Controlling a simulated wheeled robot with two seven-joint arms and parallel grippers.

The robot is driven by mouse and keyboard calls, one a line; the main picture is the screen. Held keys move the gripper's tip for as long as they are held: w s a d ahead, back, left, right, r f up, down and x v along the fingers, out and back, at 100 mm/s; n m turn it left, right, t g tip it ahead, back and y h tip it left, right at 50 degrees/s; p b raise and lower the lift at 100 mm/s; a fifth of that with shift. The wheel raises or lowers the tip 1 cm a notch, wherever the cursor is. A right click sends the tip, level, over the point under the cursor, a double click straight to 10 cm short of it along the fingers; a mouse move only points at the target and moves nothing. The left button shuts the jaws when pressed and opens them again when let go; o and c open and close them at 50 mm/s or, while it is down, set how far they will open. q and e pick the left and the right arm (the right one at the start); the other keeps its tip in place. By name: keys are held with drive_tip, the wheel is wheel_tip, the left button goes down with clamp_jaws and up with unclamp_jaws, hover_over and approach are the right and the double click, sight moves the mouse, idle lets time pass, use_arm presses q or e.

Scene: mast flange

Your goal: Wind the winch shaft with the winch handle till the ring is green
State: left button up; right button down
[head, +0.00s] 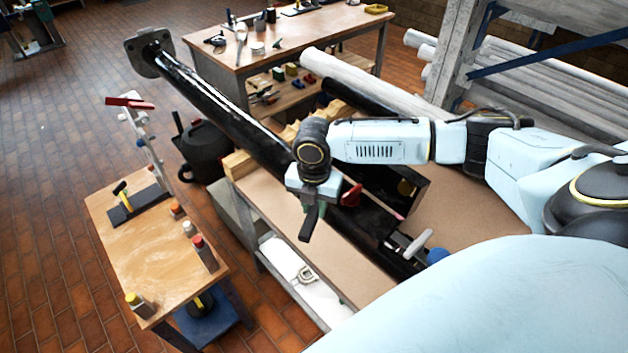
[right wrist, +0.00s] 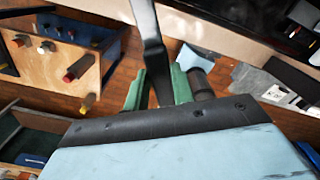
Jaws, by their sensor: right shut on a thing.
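My right gripper (head: 309,200) is above the near bench edge, in front of the long black mast. It is shut on a flat black bar (head: 311,222) that looks like the winch handle. In the right wrist view the bar (right wrist: 147,35) runs up from between the green fingertips (right wrist: 158,92), with a dark cylinder (right wrist: 203,84) beside the right one. I cannot make out the winch shaft or whether the bar sits on it. No green ring shows; a red part (head: 351,195) is just right of the gripper. My left gripper is out of view.
The black mast (head: 215,103) slopes up to a flange (head: 150,52) at upper left. A small wooden table (head: 160,250) with bottles stands at left, near a black watering can (head: 203,150). A workbench (head: 280,45) is behind; a rack (head: 470,40) stands at right. Floor is clear at far left.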

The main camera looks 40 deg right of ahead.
drive_tip(key=shift+f, duration=0.85)
idle(0.6)
idle(0.3)
drive_tip(key=w+a+m, duration=0.2)
drive_tip(key=w+m, duration=0.6)
drive_tip(key=w, duration=0.1)
drive_tip(key=shift+w+a, duration=0.25)
idle(0.4)
idle(0.4)
drive_tip(key=shift+s+d+n, duration=0.4)
drive_tip(key=shift+s+n, duration=0.95)
drive_tip(key=shift+s, duration=0.25)
drive_tip(key=shift+s+d+n, duration=0.45)
drive_tip(key=shift+s+n, duration=0.85)
drive_tip(key=shift+s, duration=0.25)
drive_tip(key=shift+s+d+n, duration=0.4)
drive_tip(key=shift+s+n, duration=0.95)
drive_tip(key=shift+s, duration=0.25)
